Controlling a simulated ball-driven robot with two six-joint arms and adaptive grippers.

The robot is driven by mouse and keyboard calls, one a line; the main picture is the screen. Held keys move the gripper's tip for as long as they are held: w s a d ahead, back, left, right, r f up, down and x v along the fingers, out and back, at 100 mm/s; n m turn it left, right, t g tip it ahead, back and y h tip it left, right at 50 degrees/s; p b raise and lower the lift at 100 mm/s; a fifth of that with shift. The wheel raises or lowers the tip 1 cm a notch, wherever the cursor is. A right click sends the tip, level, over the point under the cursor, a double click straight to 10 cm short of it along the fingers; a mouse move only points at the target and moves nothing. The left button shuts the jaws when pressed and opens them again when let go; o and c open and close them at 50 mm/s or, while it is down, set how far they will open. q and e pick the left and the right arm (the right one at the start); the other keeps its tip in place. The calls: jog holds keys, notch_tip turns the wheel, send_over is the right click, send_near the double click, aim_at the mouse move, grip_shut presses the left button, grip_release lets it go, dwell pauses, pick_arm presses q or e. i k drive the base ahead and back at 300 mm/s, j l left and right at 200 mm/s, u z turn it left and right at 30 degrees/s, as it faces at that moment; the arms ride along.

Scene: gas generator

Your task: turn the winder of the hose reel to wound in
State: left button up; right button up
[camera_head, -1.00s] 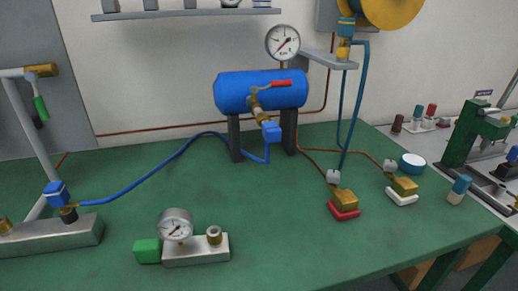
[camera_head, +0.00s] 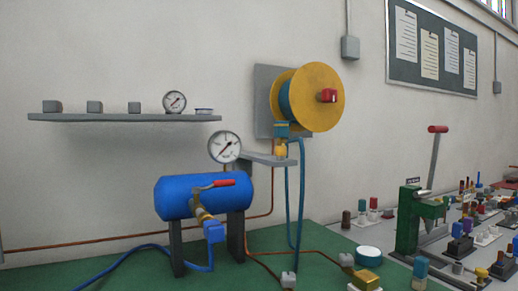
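The hose reel (camera_head: 312,112) is a yellow double-flanged reel mounted on a grey wall plate (camera_head: 266,88). A red block (camera_head: 327,96), which looks like its winder, sits on the front flange. Blue hose (camera_head: 285,98) is on the drum between the flanges. A blue hose length (camera_head: 301,190) hangs down from below the reel to the green table. Neither of my grippers is in view.
A blue tank (camera_head: 188,197) with a red-handled valve stands on the green table (camera_head: 240,272) below left of the reel. A green press (camera_head: 408,219) stands at right. Space before the reel looks clear.

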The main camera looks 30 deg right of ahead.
aim_at(329, 96)
jog(key=l+z, duration=0.1)
jog(key=z, duration=0.3)
jog(key=i+l+z, duration=0.1)
jog(key=z, duration=0.7)
jog(key=i+l, duration=0.05)
